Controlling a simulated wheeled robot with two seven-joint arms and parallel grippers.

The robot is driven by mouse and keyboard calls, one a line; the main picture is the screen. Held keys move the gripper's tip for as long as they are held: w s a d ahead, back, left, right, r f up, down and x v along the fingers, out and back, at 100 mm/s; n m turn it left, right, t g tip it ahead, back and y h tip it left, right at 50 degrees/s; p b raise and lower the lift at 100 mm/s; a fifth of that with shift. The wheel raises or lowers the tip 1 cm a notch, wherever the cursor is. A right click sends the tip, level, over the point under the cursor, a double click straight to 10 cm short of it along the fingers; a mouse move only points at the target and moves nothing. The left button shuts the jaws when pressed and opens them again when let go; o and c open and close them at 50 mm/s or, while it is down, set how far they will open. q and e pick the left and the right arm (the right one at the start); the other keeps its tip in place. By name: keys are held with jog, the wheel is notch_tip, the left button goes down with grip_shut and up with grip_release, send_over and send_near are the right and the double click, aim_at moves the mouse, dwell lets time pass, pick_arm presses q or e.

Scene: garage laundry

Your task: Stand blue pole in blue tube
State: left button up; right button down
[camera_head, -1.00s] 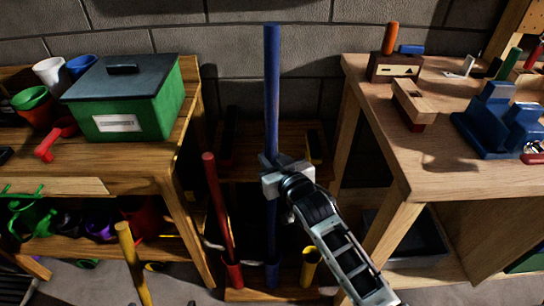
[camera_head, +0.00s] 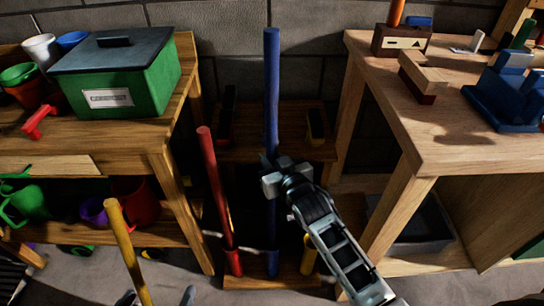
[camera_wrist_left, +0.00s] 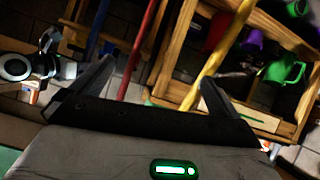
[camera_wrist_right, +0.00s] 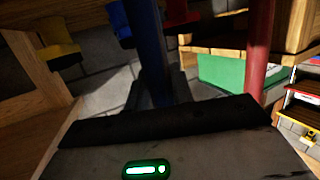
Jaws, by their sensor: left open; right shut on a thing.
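The long blue pole (camera_head: 271,90) stands close to upright in the head view, between the two benches. My right gripper (camera_head: 278,181) is shut on it around mid-length; the right wrist view also shows the pole (camera_wrist_right: 150,50) between the fingers. The blue tube (camera_head: 272,265) is low on the rack, directly below the pole in the picture. The pole's lower end meets the tube's mouth there; I cannot tell how deep it sits. My left gripper is open and empty in the left wrist view (camera_wrist_left: 153,95); only small grey parts show at the head view's bottom edge.
A red pole (camera_head: 214,190) leans in a red tube (camera_head: 234,262) left of the blue one. A yellow tube (camera_head: 308,256) stands to the right. A yellow pole (camera_head: 128,250) leans at the left bench. The right bench (camera_head: 440,140) stands close to my right arm.

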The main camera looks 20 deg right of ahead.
pick_arm(q)
jog(key=f+b, duration=0.1)
jog(key=b, duration=0.1)
jog(key=f+b, duration=0.1)
jog(key=b, duration=0.2)
jog(key=shift+d+f+t, duration=0.2)
jog(key=shift+f+t, duration=0.1)
jog(key=shift+f, duration=0.05)
pick_arm(e)
notch_tip(320, 180, down, 8)
pick_arm(q)
jog(key=shift+r+b, duration=0.15)
jog(key=shift+b, duration=0.15)
pick_arm(e)
jog(key=shift+f, duration=0.15)
jog(key=shift+f, duration=0.1)
